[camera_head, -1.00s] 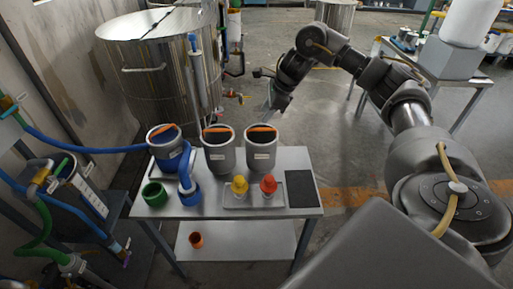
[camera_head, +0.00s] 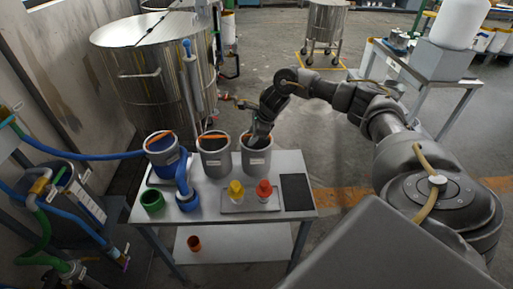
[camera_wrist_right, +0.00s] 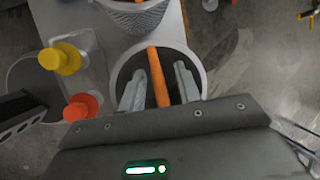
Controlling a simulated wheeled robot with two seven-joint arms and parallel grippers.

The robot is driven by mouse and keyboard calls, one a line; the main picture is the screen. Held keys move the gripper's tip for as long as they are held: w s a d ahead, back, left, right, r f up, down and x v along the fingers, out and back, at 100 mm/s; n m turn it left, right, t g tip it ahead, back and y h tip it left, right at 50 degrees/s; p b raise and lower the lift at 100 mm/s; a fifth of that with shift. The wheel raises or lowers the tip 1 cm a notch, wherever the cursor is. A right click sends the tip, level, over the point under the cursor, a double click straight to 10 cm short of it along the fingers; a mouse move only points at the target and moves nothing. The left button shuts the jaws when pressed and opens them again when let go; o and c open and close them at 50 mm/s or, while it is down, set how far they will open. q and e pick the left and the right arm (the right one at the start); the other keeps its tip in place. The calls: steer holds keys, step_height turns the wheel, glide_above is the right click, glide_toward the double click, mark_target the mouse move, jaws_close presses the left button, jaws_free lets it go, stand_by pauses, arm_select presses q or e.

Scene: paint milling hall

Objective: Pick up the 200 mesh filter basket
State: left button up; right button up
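Three round pots with orange-handled filter baskets stand in a row at the back of the metal table: left basket (camera_head: 161,136), middle basket (camera_head: 212,138) and right basket, whose orange handle (camera_wrist_right: 158,78) shows in the right wrist view. The pots' white labels are too small to read, so I cannot tell which basket is 200 mesh. My right gripper (camera_head: 258,139) points down at the right pot (camera_head: 256,162) and hides most of its opening. In the right wrist view my right gripper (camera_wrist_right: 158,88) is open, its fingers either side of the orange handle with gaps. My left gripper is not in view.
A dark mat (camera_head: 296,192) lies right, a green cup (camera_head: 152,201) left. A large steel tank (camera_head: 150,75) stands behind the table.

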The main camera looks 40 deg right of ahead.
steer(key=shift+c, duration=0.4)
jaws_close()
stand_by(1.0)
